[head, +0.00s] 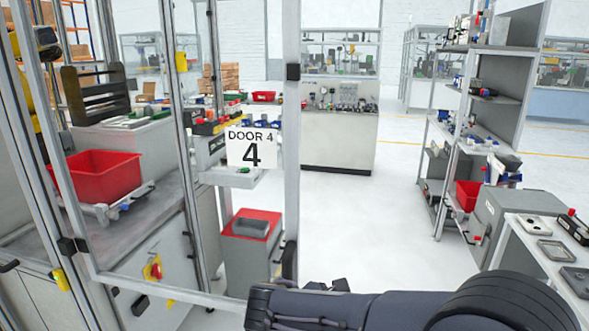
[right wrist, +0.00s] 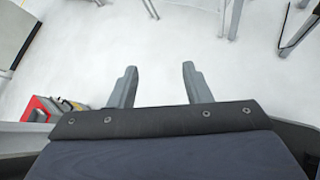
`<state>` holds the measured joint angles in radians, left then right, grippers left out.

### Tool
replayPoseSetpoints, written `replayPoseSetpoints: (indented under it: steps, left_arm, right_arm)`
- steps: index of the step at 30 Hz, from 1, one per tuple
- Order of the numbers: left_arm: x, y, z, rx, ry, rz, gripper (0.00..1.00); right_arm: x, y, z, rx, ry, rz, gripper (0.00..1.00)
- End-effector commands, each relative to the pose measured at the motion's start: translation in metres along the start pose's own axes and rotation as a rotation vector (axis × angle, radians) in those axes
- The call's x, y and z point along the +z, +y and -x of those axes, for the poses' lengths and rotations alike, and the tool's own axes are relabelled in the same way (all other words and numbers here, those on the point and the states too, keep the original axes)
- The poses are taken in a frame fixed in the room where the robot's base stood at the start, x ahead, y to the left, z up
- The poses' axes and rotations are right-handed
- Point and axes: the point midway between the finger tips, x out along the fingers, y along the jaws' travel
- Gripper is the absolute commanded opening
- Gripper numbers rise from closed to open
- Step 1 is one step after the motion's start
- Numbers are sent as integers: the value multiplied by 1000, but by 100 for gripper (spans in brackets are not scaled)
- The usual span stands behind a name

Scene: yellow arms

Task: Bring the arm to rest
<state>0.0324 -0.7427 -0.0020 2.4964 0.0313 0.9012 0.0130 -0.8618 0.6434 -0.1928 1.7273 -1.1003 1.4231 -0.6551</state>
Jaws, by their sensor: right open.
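My right arm (head: 400,308) comes in from the lower right in the head view and reaches left, low across the bottom edge. Its dark forearm lies in front of the lower edge of the framed door marked "DOOR 4" (head: 252,148). In the right wrist view my right gripper (right wrist: 156,85) has its two grey fingers apart, with nothing between them but pale floor beyond. Whether the arm touches the door frame cannot be told. My left gripper is not in either view.
A glazed cell on the left holds a red bin (head: 105,175). A red-topped box (head: 250,225) stands behind the door. Grey shelves (head: 490,95) and a bench with trays (head: 540,250) stand on the right. The white floor (head: 350,220) in the middle is clear.

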Motion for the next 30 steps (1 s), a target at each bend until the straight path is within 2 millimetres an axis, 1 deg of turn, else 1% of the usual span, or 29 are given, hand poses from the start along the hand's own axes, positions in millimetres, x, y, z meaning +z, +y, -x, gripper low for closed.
replayPoseSetpoints:
  steps: [1,2,3,5,6,8,9,11,12,15,18,22,24,26,30]
  left_arm:
    - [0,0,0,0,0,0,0]
    - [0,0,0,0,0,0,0]
    - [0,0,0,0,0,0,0]
    - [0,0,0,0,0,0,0]
    - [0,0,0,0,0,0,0]
    - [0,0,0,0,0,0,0]
    - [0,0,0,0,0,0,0]
    - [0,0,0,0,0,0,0]
    - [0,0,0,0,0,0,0]
    - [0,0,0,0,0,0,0]
    - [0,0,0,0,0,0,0]
    - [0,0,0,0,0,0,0]
    - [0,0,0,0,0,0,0]
    - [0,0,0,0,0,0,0]
    - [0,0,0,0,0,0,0]
  right_arm:
    - [19,-24,-16,-85,95,-114,44]
    - [26,-39,-24,-134,149,-181,44]
    - [34,-58,-31,-197,219,-276,44]
    - [44,-87,-38,-288,318,-421,44]
    - [49,-106,-40,-348,379,-523,44]
    - [56,-132,-40,-433,466,-678,44]
    - [58,-149,-38,-488,519,-785,44]
    - [62,-171,-33,-565,594,-949,44]
    - [63,-185,-28,-614,641,-1060,44]
    - [63,-213,-14,-724,745,-1341,44]
    - [61,-232,0,-810,827,-1597,44]
    - [57,-244,13,-879,899,-1846,44]
    - [56,-247,17,-901,923,-1931,44]
    - [55,-248,19,-912,935,-1977,44]
    - [54,-248,20,-922,945,-2011,44]
